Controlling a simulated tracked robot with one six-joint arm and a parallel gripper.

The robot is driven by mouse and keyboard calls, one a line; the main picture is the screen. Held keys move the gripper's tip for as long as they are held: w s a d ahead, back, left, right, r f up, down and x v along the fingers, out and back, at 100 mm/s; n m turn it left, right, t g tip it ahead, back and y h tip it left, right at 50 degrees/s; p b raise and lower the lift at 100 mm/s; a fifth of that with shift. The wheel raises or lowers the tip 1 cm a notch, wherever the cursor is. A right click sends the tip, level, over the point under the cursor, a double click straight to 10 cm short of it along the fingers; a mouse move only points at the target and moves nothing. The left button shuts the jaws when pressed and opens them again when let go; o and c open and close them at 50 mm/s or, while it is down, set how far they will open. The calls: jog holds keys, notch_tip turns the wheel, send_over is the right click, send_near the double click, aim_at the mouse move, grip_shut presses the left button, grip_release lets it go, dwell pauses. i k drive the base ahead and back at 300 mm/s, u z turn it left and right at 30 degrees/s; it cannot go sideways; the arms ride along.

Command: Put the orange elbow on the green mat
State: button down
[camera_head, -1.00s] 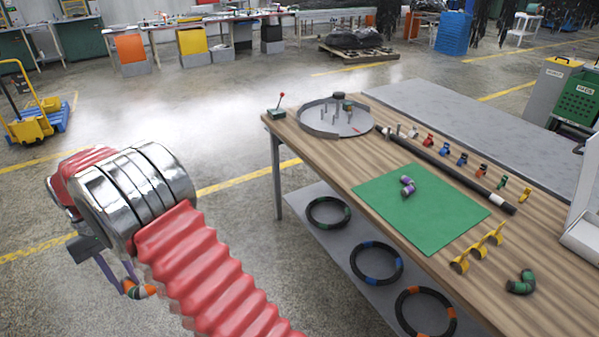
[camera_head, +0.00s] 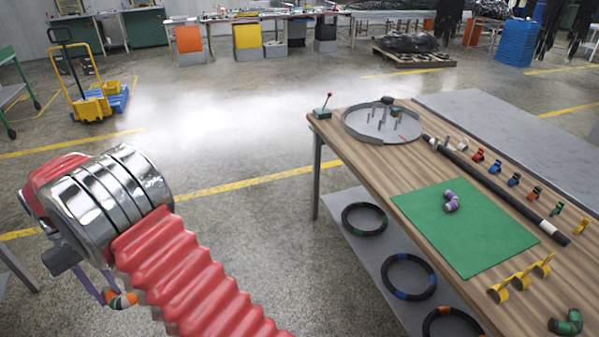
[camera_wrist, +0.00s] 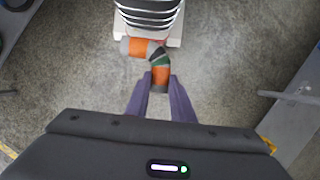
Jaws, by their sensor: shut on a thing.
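My gripper (camera_wrist: 160,88) is shut on the orange elbow (camera_wrist: 139,47), a short bent pipe with orange and dark green bands and grey ends. In the head view the elbow (camera_head: 123,300) hangs below my wrist at the lower left, over the floor and well left of the table. The green mat (camera_head: 466,228) lies flat on the wooden table at the right. A purple and grey elbow (camera_head: 450,201) rests on the mat near its far side. The rest of the mat is bare.
The table (camera_head: 369,163) also bears a round grey tray (camera_head: 382,122) with pegs, a long black bar (camera_head: 500,190), yellow hooks (camera_head: 522,278) and a green elbow (camera_head: 566,322). Black hoses (camera_head: 408,277) lie on the shelf below. Open floor lies between my arm and the table.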

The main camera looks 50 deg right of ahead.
aim_at(479, 236)
jog(key=z, duration=0.05)
jog(key=k, duration=1.35)
jog(key=z, duration=0.15)
jog(key=i, duration=0.85)
jog(key=z, duration=0.65)
jog(key=i, duration=0.7)
jog(key=z, duration=0.05)
